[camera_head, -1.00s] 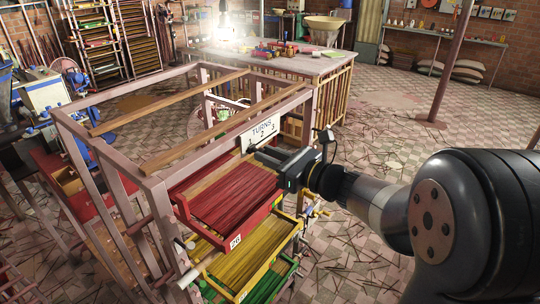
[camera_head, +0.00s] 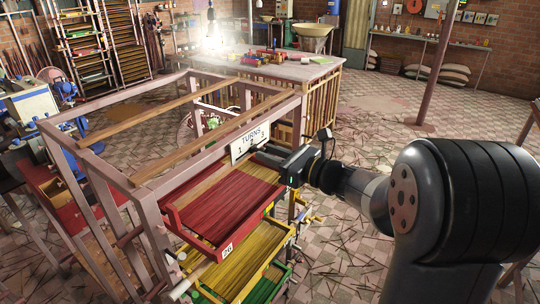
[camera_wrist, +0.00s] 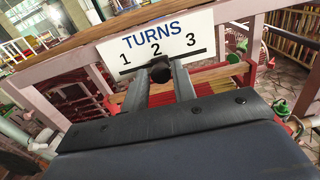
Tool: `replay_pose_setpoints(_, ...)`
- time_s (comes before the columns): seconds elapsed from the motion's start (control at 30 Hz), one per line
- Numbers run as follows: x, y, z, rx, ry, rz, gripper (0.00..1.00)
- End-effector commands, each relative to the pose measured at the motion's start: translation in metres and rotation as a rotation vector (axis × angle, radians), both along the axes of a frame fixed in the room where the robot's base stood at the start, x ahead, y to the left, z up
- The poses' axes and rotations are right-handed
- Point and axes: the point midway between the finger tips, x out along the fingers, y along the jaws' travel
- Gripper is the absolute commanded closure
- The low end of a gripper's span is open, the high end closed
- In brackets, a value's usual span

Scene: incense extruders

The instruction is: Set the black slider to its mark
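The black slider (camera_wrist: 160,73) is a small dark knob at the slot under the white TURNS sign (camera_wrist: 157,36). The sign carries 1, 2 and 3 from left to right, and in the wrist view the knob stands just below the 2. My gripper (camera_wrist: 161,76) has one finger on each side of the knob, with its tips close against it, and appears shut on it. In the head view, my gripper (camera_head: 254,152) reaches the sign (camera_head: 250,141) from the right; the knob is too small to make out there.
The sign is on a pinkish frame (camera_head: 152,222) with wooden rails. Below it are a red tray (camera_head: 222,250) of red sticks, a yellow tray and a green tray. A table (camera_head: 310,70) stands behind. Tiled floor lies open at the right, with scattered sticks.

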Motion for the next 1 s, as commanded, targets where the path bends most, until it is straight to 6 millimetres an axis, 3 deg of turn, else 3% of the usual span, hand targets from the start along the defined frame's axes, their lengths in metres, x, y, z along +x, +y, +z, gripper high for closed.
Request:
replay_pose_setpoints(0.2,0.0,0.0,0.0,-0.001,0.001,0.0,0.57)
replay_pose_setpoints(0.53,-0.004,-0.006,-0.001,-0.001,0.001,-0.002,0.57)
replay_pose_setpoints(1.0,-0.053,-0.07,-0.002,-0.001,0.0,-0.005,0.57)
